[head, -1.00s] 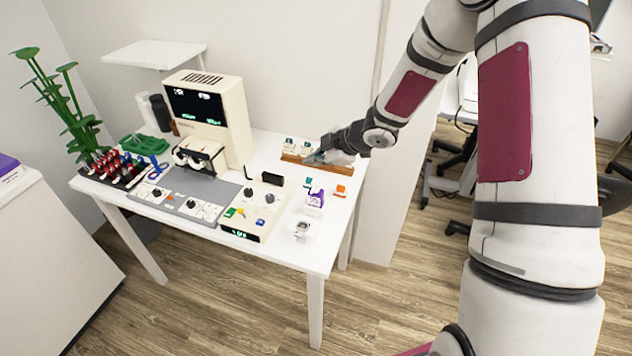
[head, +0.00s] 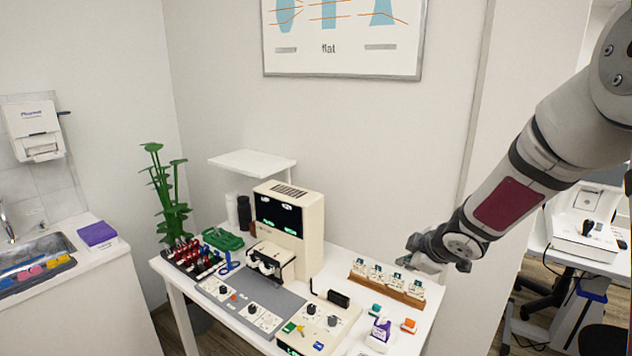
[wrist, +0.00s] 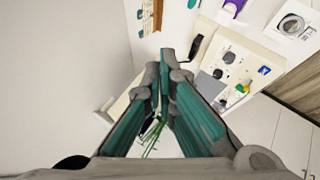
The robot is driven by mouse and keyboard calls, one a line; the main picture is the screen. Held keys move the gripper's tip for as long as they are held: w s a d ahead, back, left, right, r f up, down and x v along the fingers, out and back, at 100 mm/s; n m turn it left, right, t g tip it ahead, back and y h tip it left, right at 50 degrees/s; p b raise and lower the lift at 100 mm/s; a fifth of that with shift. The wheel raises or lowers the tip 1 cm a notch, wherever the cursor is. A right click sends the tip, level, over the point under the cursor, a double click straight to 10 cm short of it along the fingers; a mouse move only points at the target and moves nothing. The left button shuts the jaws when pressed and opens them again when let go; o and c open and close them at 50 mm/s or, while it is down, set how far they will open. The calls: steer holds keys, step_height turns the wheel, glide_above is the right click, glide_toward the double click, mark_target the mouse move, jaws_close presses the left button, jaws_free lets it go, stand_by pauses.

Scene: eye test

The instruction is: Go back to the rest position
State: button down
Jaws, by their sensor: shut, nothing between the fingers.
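The rack shows at the top of the wrist view (wrist: 157,14). Part of the rack's right end is close to my gripper in the head view, and I cannot tell the exact gap.
A cream eye-test machine (head: 290,225) stands mid-table, with a grey control panel (head: 250,305) before it. A green plant-like stand (head: 165,195) is at the left. A purple dispenser (head: 381,330) sits front right. A sink (head: 30,255) is far left. Space above the table is open.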

steer(key=s+d+r+m+h, duration=0.3)
steer(key=s+r+m+h, duration=0.35)
steer(key=s+r, duration=0.85)
steer(key=s+a+r+m+g+y, duration=0.1)
steer(key=s+a+m+y, duration=0.1)
steer(key=s, duration=0.8)
steer(key=s+a+r+m+g+y, duration=0.1)
steer(key=s+a+m+y, duration=0.2)
steer(key=s, duration=0.6)
steer(key=shift+s+a+m+g, duration=0.3)
steer(key=shift+s+a+m, duration=0.05)
steer(key=shift+a+m, duration=0.5)
steer(key=shift+r, duration=0.15)
steer(key=shift+d, duration=0.3)
